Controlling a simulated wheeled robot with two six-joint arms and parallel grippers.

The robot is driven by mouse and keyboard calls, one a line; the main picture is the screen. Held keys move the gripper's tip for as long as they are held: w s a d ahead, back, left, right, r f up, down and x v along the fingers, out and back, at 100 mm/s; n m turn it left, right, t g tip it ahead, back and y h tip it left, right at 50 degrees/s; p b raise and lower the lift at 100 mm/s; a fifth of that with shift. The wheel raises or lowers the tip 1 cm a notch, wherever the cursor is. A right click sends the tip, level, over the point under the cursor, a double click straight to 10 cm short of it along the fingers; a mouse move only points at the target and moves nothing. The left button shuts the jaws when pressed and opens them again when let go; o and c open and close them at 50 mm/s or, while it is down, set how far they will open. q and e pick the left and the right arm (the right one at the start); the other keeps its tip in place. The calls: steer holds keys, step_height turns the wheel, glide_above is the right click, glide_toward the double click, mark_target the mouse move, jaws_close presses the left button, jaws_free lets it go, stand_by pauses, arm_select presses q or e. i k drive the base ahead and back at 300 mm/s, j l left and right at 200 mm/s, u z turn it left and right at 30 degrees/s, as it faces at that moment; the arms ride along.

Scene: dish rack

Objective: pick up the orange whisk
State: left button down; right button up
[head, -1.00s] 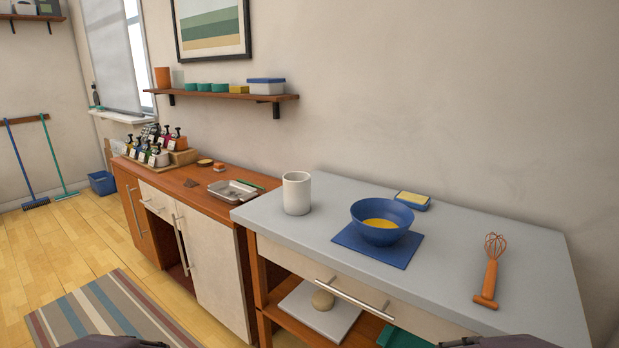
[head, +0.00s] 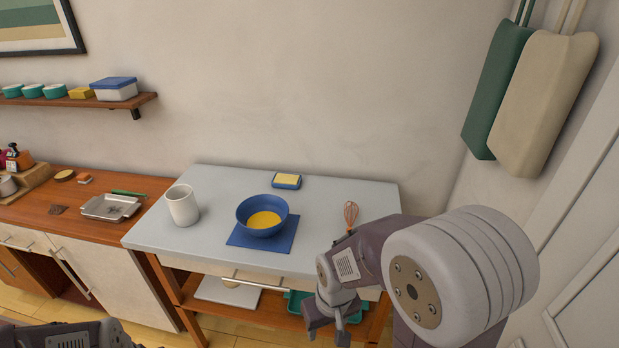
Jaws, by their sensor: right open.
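The orange whisk (head: 350,214) is on the right part of the grey counter (head: 210,240) in the head view. Its wire head shows; most of its handle is hidden behind my right arm. My right gripper (head: 328,330) is open and empty, pointing down in front of the counter's front edge, in front of and below the whisk and apart from it. My left gripper is out of the picture; only part of my left arm shows at the bottom left.
A blue bowl (head: 246,214) with yellow contents stands on a blue mat (head: 242,240), left of the whisk. A white cup (head: 183,206) and a blue dish (head: 287,181) are also on the counter. A drawer handle (head: 250,281) sticks out in front. Padded green and beige items hang at the right.

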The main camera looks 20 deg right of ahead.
mark_target(349, 226)
steer(key=z, duration=1.15)
